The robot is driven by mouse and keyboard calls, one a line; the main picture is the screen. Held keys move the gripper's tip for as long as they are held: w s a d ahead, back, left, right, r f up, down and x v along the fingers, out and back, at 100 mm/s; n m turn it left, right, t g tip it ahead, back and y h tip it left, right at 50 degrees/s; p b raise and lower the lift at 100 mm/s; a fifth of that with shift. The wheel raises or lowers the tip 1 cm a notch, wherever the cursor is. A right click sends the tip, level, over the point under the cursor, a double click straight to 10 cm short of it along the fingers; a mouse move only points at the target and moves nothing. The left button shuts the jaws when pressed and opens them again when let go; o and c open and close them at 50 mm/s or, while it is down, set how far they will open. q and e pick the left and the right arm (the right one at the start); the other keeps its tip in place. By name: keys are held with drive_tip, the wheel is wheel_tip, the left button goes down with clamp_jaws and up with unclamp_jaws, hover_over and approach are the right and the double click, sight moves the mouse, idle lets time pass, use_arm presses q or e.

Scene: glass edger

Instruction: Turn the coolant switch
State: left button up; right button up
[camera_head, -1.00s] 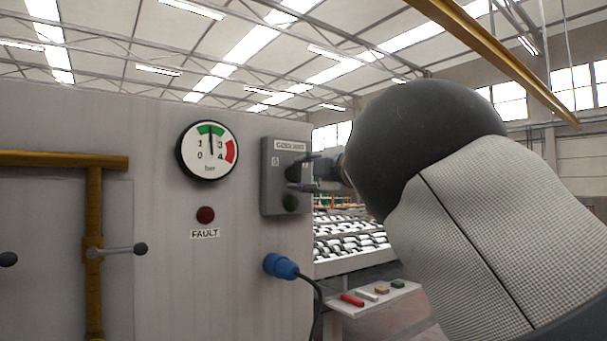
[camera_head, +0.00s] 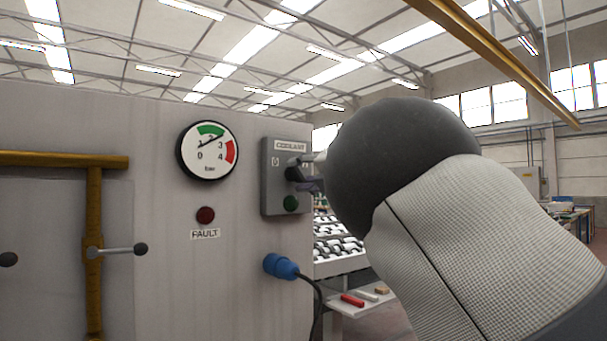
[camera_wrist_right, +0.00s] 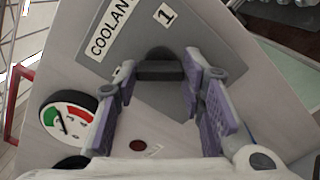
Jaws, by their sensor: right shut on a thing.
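My right gripper (camera_wrist_right: 160,75) is shut on this knob, one purple-padded finger on each side. In the head view the right gripper (camera_head: 310,177) is at the box's right side, partly hidden by my own arm. My left gripper is in neither view.
A round pressure gauge (camera_head: 207,165) and a red FAULT lamp (camera_head: 205,215) are left of the box. A blue plug (camera_head: 281,266) with a cable sticks out below it. A small shelf (camera_head: 350,308) holds coloured sticks. A yellow rail (camera_head: 94,205) stands at left.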

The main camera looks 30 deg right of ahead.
drive_tip(key=shift+r+n, duration=0.1)
drive_tip(key=shift+n, duration=0.3)
drive_tip(key=o, duration=1.1)
drive_tip(key=shift+o, duration=0.2)
drive_tip(key=s, duration=1.2)
drive_tip(key=shift+d, duration=0.45)
